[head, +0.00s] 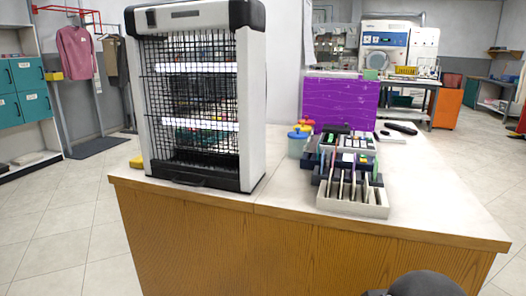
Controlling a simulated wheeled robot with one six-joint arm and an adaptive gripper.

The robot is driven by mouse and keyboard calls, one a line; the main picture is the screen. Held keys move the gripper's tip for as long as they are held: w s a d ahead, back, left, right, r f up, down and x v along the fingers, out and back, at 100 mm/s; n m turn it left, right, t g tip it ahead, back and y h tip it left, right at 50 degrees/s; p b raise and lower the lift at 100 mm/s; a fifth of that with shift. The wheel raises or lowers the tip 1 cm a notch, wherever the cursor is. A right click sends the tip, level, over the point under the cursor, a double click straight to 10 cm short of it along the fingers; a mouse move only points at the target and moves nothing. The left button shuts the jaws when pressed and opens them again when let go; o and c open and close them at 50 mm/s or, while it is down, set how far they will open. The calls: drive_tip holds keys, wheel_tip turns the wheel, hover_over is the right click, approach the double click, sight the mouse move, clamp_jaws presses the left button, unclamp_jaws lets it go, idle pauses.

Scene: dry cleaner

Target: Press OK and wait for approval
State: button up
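No OK button can be made out at this size. A small dark item with light, key-like patches (347,142) sits on the counter (290,210), behind the front of a desk organizer; I cannot tell if it is a payment terminal. A black elongated object (401,128) lies farther back on the right of the counter; its type is unclear. My gripper is not in view. Only a dark rounded part, probably of my own arm, shows at the bottom edge, in front of the counter's right half.
A tall insect-zapper-like unit (200,100) fills the counter's left. The pale stepped organizer (352,200) stands at the front middle, with a purple panel (341,100) and small colored-lid pots (298,145) behind. The counter's right front (440,205) is clear.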

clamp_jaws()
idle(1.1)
